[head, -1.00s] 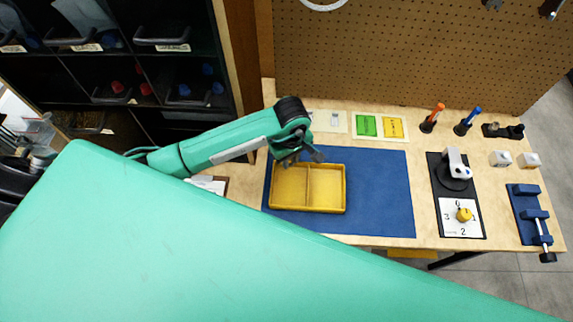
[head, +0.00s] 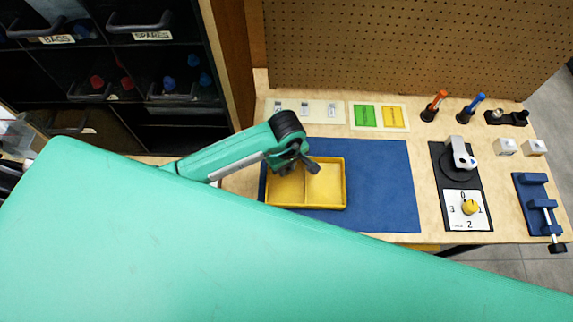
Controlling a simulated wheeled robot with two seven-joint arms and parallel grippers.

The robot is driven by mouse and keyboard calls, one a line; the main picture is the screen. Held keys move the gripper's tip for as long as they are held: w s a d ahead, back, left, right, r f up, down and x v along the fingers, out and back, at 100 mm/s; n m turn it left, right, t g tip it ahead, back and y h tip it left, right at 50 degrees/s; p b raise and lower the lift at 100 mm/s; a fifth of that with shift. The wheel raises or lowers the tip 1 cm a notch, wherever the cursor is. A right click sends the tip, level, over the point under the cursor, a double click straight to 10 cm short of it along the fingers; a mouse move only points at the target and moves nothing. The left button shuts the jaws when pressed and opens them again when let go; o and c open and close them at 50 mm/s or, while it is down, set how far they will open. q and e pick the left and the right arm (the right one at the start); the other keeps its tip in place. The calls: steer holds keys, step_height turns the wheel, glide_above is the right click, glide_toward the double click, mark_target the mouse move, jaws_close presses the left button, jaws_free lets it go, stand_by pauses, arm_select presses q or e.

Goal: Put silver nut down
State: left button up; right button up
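My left gripper (head: 300,166) is over the upper part of the yellow two-compartment tray (head: 344,190), near its divider. Its dark fingers are small and partly hidden by the wrist, so I cannot tell whether they are open or shut. I see no silver nut in the tray, on the mat or at the fingers; it may be hidden by the gripper or too small to tell. The tray lies on the blue mat (head: 385,190). My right gripper is not in view.
A large green part of my own arm covers the lower picture. Green and yellow cards (head: 380,116) lie behind the mat. At right are a black device with a numbered dial (head: 467,210), orange (head: 434,104) and blue (head: 470,108) tools, and a blue clamp (head: 537,205). The mat's right side is clear.

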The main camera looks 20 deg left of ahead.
mark_target(287, 169)
arm_select(q)
steer(key=o, duration=0.4)
steer(key=shift+w+a+f, duration=0.1)
steer(key=shift+w, duration=0.05)
steer(key=shift+o, duration=0.2)
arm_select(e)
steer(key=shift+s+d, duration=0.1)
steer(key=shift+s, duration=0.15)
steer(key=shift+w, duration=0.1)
arm_select(q)
steer(key=shift+r, duration=0.5)
step_height(287, 169, up, 12)
steer(key=b, duration=0.2)
steer(key=shift+f, duration=0.25)
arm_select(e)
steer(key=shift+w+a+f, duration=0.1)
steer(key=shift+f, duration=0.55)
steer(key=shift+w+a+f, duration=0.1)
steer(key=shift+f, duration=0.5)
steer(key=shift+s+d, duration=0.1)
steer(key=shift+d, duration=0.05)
